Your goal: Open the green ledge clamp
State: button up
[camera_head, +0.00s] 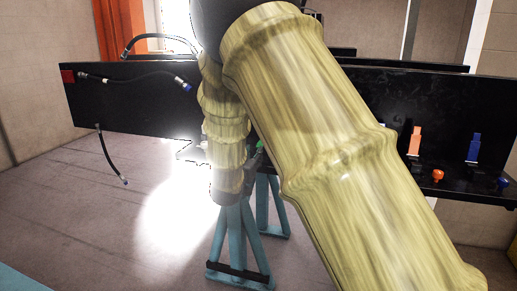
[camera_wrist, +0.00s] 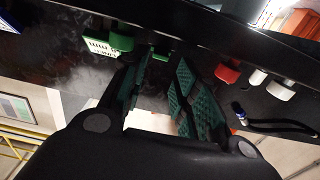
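The green ledge clamp (camera_wrist: 121,42) shows at the upper middle of the wrist view, fixed at the black ledge. A green part also shows between my fingertips there. In the head view a small green piece (camera_head: 260,146) peeks out between my arm links, and the rest is hidden. My gripper (camera_wrist: 165,58) has its two dark fingers with green ribbed pads apart, with a gap between them. Its fingertips reach up to the ledge, just right of the clamp's main block. I cannot tell if they touch the green part. In the head view my gripper is hidden behind my arm.
A red clamp (camera_wrist: 227,73) and white fittings (camera_wrist: 280,90) sit right of my gripper, with a black hose (camera_wrist: 275,125) below them. An orange clamp (camera_head: 414,142) and a blue clamp (camera_head: 473,148) stand on the ledge at right. Hoses (camera_head: 130,79) hang at left.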

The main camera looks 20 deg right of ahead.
jog(key=shift+p+x, duration=0.35)
jog(key=shift+x, duration=3.1)
grip_shut()
